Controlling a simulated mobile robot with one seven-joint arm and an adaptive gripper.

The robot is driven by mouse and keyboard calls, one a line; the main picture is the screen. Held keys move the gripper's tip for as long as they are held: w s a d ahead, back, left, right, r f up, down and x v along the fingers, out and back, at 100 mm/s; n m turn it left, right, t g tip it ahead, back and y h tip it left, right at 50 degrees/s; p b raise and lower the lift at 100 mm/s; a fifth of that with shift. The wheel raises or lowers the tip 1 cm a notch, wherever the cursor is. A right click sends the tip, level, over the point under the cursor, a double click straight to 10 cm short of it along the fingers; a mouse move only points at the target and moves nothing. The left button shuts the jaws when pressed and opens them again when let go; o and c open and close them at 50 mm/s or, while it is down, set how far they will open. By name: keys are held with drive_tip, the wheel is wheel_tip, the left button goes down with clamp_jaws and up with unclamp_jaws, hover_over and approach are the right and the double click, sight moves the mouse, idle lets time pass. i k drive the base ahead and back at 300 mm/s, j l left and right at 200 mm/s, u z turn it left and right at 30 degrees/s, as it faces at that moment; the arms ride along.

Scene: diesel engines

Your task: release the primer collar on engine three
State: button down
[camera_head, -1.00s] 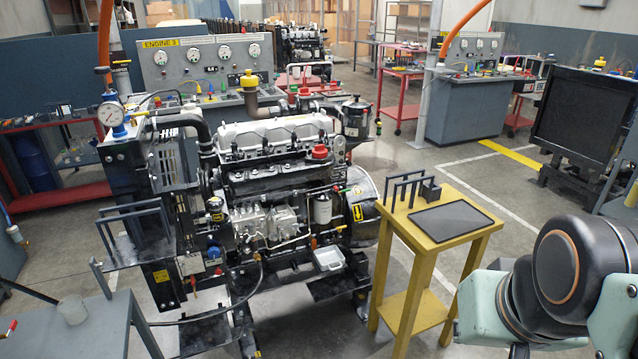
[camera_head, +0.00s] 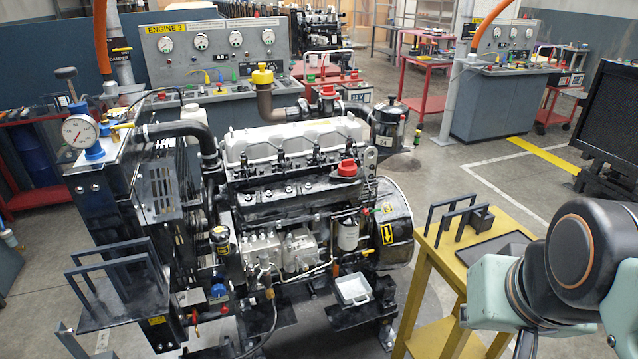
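Engine three (camera_head: 290,170) stands on a black stand in the middle of the head view, in front of a console with a yellow "ENGINE 3" sign (camera_head: 166,28). On its near side are a silver injection pump (camera_head: 300,250), a white filter canister (camera_head: 348,234) and a small black cylinder with a yellow label (camera_head: 220,240). The primer collar is too small to pick out for sure among these parts. My arm's teal and black links show at the lower right, well apart from the engine.
A yellow stand (camera_head: 430,290) with black racks and a dark tray (camera_head: 495,247) stands between the engine and my arm. A small pale tray (camera_head: 352,289) sits low on the engine's near side. A black rack shelf (camera_head: 120,310) juts out at left. Open floor lies behind the yellow stand.

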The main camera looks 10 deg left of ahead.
sight(266, 270)
drive_tip(key=i+j, duration=0.25)
drive_tip(key=j, duration=0.15)
drive_tip(key=i+j, duration=0.2)
drive_tip(key=j, duration=0.2)
drive_tip(key=i+j, duration=0.25)
drive_tip(key=j, duration=0.15)
